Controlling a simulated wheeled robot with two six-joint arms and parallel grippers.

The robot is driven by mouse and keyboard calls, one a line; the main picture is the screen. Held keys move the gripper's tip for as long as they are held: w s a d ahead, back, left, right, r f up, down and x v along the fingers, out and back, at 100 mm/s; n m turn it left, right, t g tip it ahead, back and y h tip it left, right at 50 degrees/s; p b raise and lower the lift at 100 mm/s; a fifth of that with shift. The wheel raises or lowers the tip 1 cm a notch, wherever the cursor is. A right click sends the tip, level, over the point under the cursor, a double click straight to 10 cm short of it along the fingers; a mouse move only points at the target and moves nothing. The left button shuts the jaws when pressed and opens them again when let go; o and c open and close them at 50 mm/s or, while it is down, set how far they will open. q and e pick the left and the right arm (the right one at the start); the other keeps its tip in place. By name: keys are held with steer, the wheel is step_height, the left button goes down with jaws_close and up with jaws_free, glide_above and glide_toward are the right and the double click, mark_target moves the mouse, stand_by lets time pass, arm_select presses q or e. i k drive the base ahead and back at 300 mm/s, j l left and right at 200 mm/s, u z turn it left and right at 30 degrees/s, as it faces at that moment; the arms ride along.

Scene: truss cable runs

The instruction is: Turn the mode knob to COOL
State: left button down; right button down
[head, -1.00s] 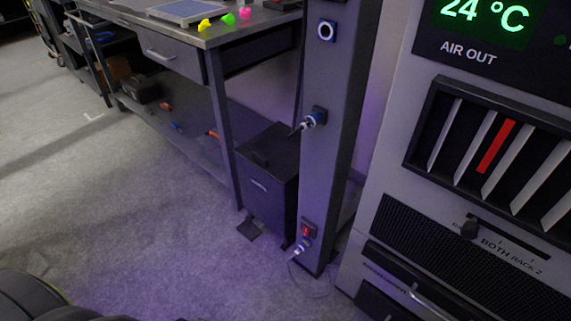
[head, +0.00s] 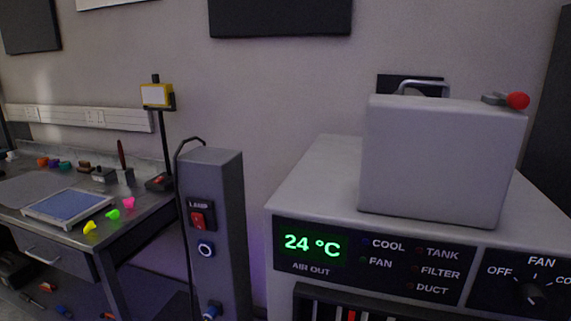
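The mode knob (head: 533,293) is a dark dial at the lower right of the head view, on the front panel of a grey air unit (head: 320,180). Labels OFF, FAN and a cut-off CO... stand around it. Its pointer looks to be up near FAN, but its lower part is dark. The panel's green display (head: 312,245) reads 24 °C, AIR OUT. Neither gripper is in view.
A grey box (head: 440,160) with a handle and a red-tipped lever (head: 517,101) stands on the unit. A grey post (head: 228,230) with a red LAMP switch (head: 198,220) stands left of it. Further left is a workbench (head: 150,220) with a tray and small coloured pieces.

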mark_target(531, 297)
steer(key=z, duration=1.45)
